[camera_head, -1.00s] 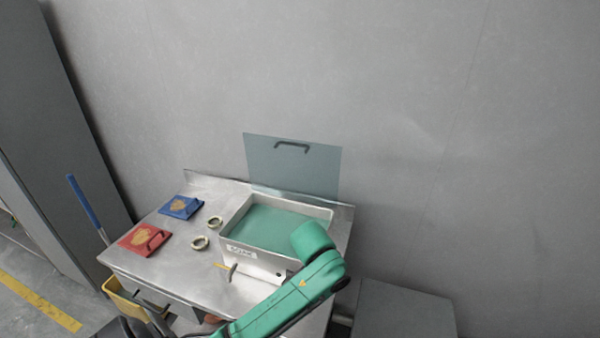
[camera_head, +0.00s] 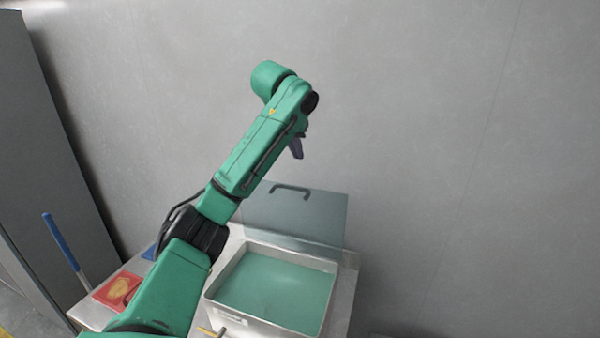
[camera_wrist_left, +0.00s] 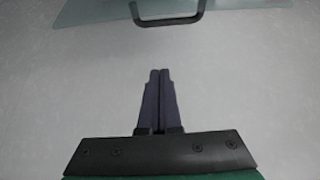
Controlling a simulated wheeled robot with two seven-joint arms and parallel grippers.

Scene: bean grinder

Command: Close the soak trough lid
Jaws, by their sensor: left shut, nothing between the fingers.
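The soak trough (camera_head: 330,300) is a pale metal box on the bench, filled with green liquid. Its lid (camera_head: 310,212) is a translucent grey panel standing upright at the trough's back, near the wall. A dark handle (camera_head: 291,188) sits near the lid's top edge; in the left wrist view the lid (camera_wrist_left: 85,10) and handle (camera_wrist_left: 168,18) show at the top. My left gripper (camera_head: 297,150) is above the lid's top edge, apart from it. Its fingers (camera_wrist_left: 158,72) are together and empty. My right gripper is not in view.
A red packet (camera_head: 117,289) lies on the bench (camera_head: 345,295) at the left, and a blue one (camera_head: 150,252) is partly hidden behind my left arm. A blue-handled tool (camera_head: 62,245) stands at the left. The grey wall (camera_head: 440,130) is close behind the lid.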

